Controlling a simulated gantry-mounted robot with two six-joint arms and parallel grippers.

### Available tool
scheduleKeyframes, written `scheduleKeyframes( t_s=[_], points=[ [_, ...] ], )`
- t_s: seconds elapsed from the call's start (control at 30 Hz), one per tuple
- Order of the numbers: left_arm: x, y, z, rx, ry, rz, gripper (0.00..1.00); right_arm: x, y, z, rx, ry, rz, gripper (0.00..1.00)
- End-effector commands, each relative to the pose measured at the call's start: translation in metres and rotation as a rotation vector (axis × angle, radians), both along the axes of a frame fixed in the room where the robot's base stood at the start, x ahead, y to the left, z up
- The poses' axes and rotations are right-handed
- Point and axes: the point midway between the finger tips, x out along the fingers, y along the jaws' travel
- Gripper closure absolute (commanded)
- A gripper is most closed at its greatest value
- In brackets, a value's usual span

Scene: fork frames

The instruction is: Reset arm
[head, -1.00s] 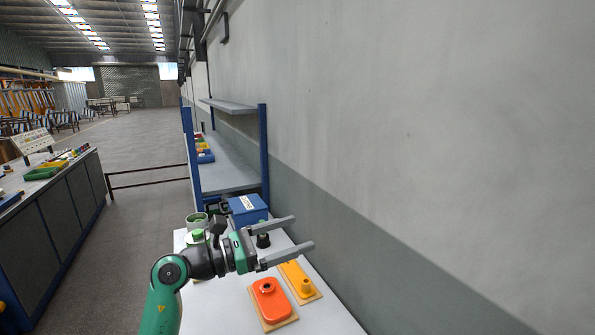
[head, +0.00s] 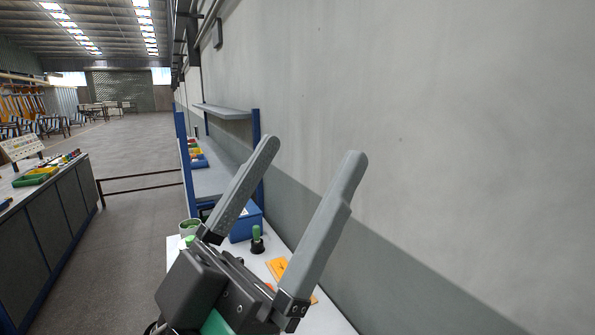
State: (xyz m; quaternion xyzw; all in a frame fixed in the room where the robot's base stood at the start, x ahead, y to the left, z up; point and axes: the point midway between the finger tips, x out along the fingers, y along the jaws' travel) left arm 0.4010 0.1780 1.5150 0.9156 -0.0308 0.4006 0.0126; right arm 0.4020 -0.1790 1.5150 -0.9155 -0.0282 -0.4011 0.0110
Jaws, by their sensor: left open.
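My left gripper (head: 305,180) is large in the head view, raised close to the camera above the white table. Its two long grey fingers point up and to the right. They stand well apart with nothing between them. The gripper covers much of the table behind it. My right gripper is not in the head view.
On the white table (head: 328,318) stand a blue box (head: 241,228), a green-topped dark stamp-like object (head: 257,241), a pale green container (head: 189,228) and a partly hidden orange piece (head: 277,267). A grey wall (head: 470,150) rises at right. A workbench (head: 45,225) stands left.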

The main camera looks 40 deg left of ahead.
Motion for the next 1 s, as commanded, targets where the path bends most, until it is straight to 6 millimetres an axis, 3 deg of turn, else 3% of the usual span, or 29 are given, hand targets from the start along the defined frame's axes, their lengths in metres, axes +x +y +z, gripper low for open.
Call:
scheduleKeyframes(
  t_s=[0.13, 0.27, 0.6, 0.73, 0.83, 1.0],
  points=[
    [0.0, 0.001, 0.019, 0.0, -0.001, 0.003, 0.01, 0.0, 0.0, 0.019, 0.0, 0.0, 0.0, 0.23],
    [0.0, 0.001, 0.065, 0.001, -0.001, 0.004, 0.01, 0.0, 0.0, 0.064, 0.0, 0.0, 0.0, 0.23],
    [0.0, 0.001, 0.237, 0.001, -0.001, 0.006, 0.01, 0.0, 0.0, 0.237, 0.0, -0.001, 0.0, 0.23],
    [0.0, 0.001, 0.293, 0.001, -0.001, 0.006, 0.01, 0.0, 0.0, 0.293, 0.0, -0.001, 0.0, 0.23],
    [0.0, 0.001, 0.316, 0.001, -0.001, 0.006, 0.01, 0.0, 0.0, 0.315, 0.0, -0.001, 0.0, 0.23],
    [0.0, 0.001, 0.316, 0.001, -0.001, 0.006, 0.01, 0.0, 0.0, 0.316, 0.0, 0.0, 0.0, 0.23]
  ],
)
